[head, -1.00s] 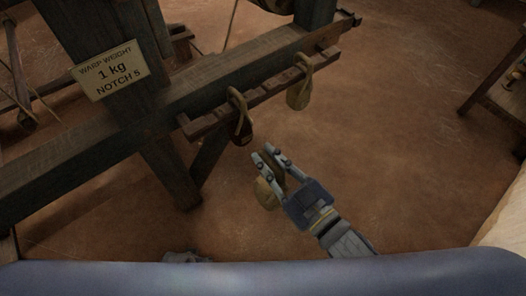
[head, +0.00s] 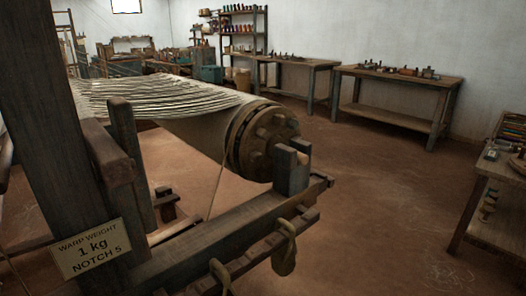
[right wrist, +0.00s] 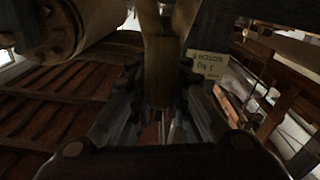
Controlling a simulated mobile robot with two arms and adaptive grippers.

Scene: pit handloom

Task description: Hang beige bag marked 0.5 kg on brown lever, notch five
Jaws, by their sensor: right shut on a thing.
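In the right wrist view my right gripper (right wrist: 160,125) is shut on a dull beige-brown bag (right wrist: 161,70) that fills the space between its fingers. No weight mark is readable on it. In the head view the brown lever (head: 248,262) runs along the loom beam, low in the picture. A beige bag (head: 284,248) hangs by its loop near the lever's far end. The loop of another bag (head: 219,275) shows nearer, its body cut off by the lower edge. Neither gripper is in the head view.
A sign (head: 90,248) on the loom post reads warp weight 1 kg, notch 5; it shows upside down in the right wrist view (right wrist: 207,79). The warp roller (head: 262,140) stands above the beam. A small table (head: 485,200) is at right; the floor between is clear.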

